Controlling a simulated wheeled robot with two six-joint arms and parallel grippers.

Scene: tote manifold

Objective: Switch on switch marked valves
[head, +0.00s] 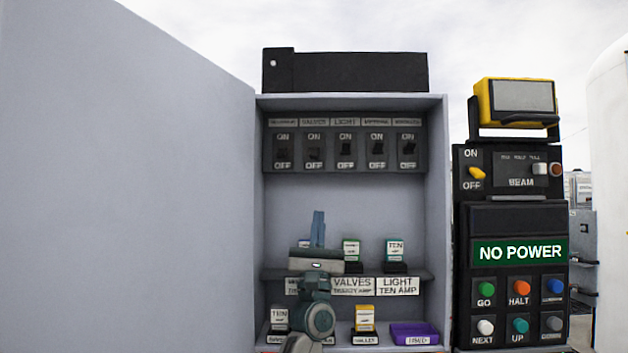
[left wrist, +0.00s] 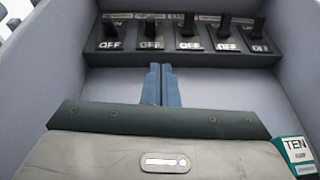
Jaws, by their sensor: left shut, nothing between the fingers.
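The switch marked VALVES (head: 314,153) is the second from the left in a dark switch panel (head: 392,165) high in the open cabinet. ON is printed above it and OFF below it; its lever is dark and small, so I cannot tell its position surely. In the left wrist view the second switch from the left (left wrist: 150,31) stands above an OFF label. My left gripper (head: 318,214) is shut and empty, its blue fingers pointing up below the panel, apart from the switches. The fingertips also show in the left wrist view (left wrist: 161,70). My right gripper is not in view.
A large grey door (head: 130,180) stands open at the left. Shelves below hold small labelled blocks, one marked TEN (head: 395,247), and a purple block (head: 414,333). A black control box reading NO POWER (head: 520,251) stands to the right. Space between gripper and panel is clear.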

